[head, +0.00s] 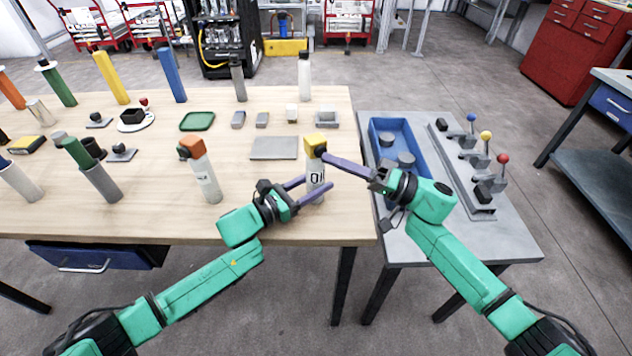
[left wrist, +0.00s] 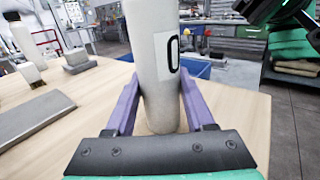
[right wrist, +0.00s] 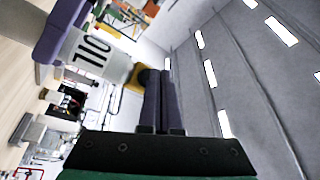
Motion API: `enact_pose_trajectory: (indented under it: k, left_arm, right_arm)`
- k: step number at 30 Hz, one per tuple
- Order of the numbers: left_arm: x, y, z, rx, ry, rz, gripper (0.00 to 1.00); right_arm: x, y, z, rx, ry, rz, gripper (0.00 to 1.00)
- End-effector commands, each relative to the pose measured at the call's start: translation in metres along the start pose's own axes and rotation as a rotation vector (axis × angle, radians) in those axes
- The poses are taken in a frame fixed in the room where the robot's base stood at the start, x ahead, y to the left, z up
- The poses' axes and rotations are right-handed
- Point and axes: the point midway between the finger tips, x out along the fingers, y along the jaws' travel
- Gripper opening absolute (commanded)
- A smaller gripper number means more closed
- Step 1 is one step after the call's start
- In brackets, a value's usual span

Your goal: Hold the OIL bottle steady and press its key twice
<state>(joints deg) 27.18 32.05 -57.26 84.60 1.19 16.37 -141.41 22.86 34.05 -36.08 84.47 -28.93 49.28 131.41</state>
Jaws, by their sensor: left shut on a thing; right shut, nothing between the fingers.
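The OIL bottle (head: 316,172) is white with a yellow top (head: 314,145) and stands near the table's right edge. My left gripper (head: 318,185) is shut around its lower body; the left wrist view shows the bottle (left wrist: 158,90) between both purple fingers. My right gripper (head: 325,156) is shut and empty, its fingertips at the yellow top. In the right wrist view the bottle (right wrist: 92,58) appears sideways with its label readable. A dark round part (right wrist: 146,77), perhaps the key, is at the yellow top beside the right fingertips (right wrist: 160,72); I cannot tell whether they touch.
An orange-topped white bottle (head: 206,180) stands to the left. A grey plate (head: 274,148) lies behind the left gripper. A grey side table at right holds a blue tray (head: 421,172) and a panel with coloured-knob levers (head: 478,205). Several other bottles stand further left.

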Motion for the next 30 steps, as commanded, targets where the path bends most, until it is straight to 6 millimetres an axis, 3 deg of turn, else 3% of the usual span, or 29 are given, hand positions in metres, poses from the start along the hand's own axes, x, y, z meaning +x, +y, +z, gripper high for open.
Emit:
enact_pose_trajectory:
  k: [14,30]
  left_arm:
    - [0.0,0.0,0.0,0.001,0.001,0.0,0.0]
    - [0.0,0.0,0.0,0.0,0.001,0.0,0.0]
  right_arm:
    - [0.005,0.004,-0.004,0.0,0.001,0.0,0.0]
    - [-0.007,-0.004,0.005,0.001,0.0,0.002,0.0]
